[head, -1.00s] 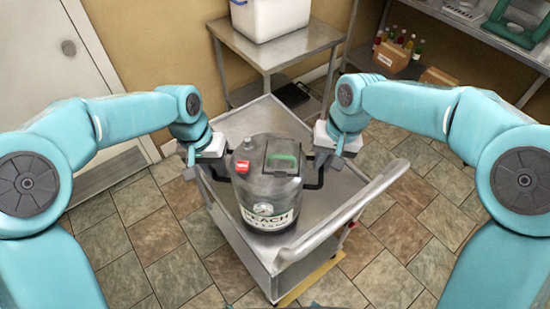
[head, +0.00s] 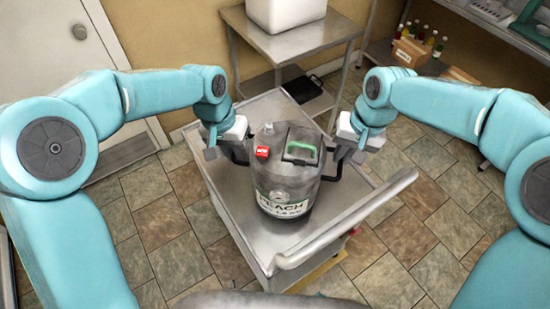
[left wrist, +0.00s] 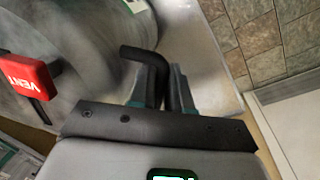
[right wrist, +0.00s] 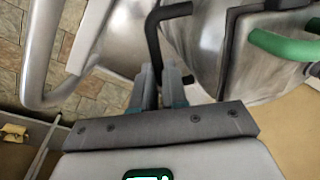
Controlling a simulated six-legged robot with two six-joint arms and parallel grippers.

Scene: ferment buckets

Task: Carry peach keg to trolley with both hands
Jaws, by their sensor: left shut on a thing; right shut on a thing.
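The peach keg (head: 287,178) is a grey metal drum with a "PEACH" label, a red vent tag and a green lid handle. It is upright over the trolley (head: 240,215), a steel cart with a push bar; I cannot tell whether its base touches the deck. My left gripper (head: 236,150) is shut on the keg's left black handle, and the handle sits between the fingers in the left wrist view (left wrist: 165,85). My right gripper (head: 343,152) is shut on the right black handle, which also shows between the fingers in the right wrist view (right wrist: 160,80).
A steel side table (head: 290,38) with a white bin (head: 285,12) stands behind the trolley. A shelf with bottles and a cardboard box (head: 410,50) is at the back right. A white door (head: 50,50) is at the left. Tiled floor is open around the trolley.

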